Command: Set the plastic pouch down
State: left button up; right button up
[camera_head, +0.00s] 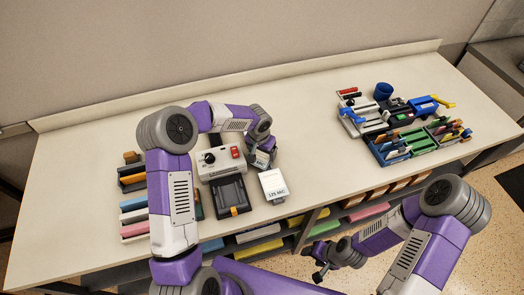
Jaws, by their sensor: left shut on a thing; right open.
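My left gripper (262,158) is shut on a small pale, greyish thing, which seems to be the plastic pouch (261,161). It is held just right of a grey machine (220,163) with a black knob and a red switch. The fingers and arm hide much of the pouch. I cannot tell whether it touches the table (300,130). My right gripper (320,272) is open and empty, low in front of the table's front edge.
A white block marked "125 SEC" (273,186) stands right of the machine's dark tray (231,194). Colored trays (133,205) are at left. Tools, a blue cup (383,91) and bins (388,150) crowd the right. The table's middle is clear.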

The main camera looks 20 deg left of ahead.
aim_at(260, 159)
pick_arm(q)
jog(key=o, duration=0.9)
jog(key=shift+f, duration=0.15)
jog(key=shift+r, duration=0.25)
jog(key=r, duration=0.4)
jog(key=s+r, duration=0.1)
jog(key=r, duration=0.6)
jog(key=shift+s+a+r+p, duration=0.2)
jog(key=shift+s+r+p, duration=0.15)
jog(key=shift+p, duration=0.05)
